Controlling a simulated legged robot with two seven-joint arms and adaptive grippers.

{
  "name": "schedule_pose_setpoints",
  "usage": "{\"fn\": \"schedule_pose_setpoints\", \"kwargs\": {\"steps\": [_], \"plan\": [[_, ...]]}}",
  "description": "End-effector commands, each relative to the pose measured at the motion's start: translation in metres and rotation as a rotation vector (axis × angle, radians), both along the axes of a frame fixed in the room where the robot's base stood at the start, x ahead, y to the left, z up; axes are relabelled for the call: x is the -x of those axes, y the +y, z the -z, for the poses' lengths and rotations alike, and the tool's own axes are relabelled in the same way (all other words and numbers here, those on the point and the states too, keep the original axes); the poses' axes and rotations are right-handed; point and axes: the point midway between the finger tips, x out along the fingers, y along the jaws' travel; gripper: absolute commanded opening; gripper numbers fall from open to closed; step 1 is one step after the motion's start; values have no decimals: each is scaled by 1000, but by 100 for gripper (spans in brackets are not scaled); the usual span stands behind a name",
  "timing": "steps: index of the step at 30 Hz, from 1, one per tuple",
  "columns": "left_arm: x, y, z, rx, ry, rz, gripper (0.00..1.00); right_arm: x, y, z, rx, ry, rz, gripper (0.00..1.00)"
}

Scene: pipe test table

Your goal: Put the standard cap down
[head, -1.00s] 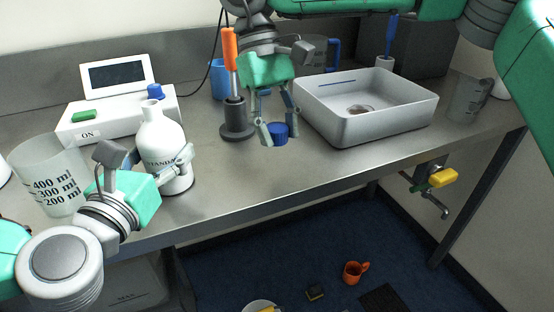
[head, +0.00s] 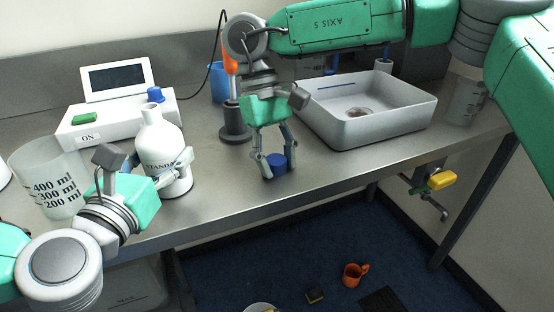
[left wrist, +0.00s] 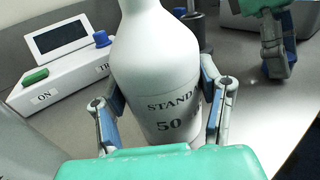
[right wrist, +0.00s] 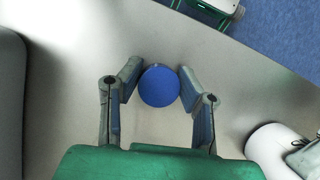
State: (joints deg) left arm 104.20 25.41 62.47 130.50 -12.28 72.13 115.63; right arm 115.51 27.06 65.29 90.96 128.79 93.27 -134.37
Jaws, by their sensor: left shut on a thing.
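The standard cap is a blue cylinder (head: 277,163) low over the steel tabletop, near its front edge; I cannot tell whether it touches the top. It appears as a blue disc (right wrist: 160,86) in the right wrist view. My right gripper (head: 279,166) points down with its fingertips (right wrist: 160,78) on either side of the cap; whether they press on it is unclear. The white standard bottle (head: 160,140) stands upright at the left, also in the left wrist view (left wrist: 155,60). My left gripper (head: 169,170) is shut around its body.
A grey tray (head: 390,122) stands to the right of the cap. A dark stand with an orange-handled tool (head: 234,125) is behind it. A beaker (head: 50,175) and a white device (head: 110,122) are at the left. Bare tabletop lies right of the cap, before the tray.

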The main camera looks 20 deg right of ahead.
Motion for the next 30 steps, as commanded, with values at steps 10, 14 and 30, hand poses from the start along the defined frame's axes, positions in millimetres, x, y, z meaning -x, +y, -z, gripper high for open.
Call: {"fn": "schedule_pose_setpoints", "kwargs": {"steps": [10, 14, 30], "plan": [[-1, 0, 0, 2, -2, 0, 25, 1, 0, 7, 4, 8, 0, 52], [-1, 0, -1, 2, -3, 0, 25, 0, -1, 6, 3, 7, 0, 52], [1, 0, -1, 2, -3, 1, 25, -30, 6, -78, 2, 3, 1, 52]]}}
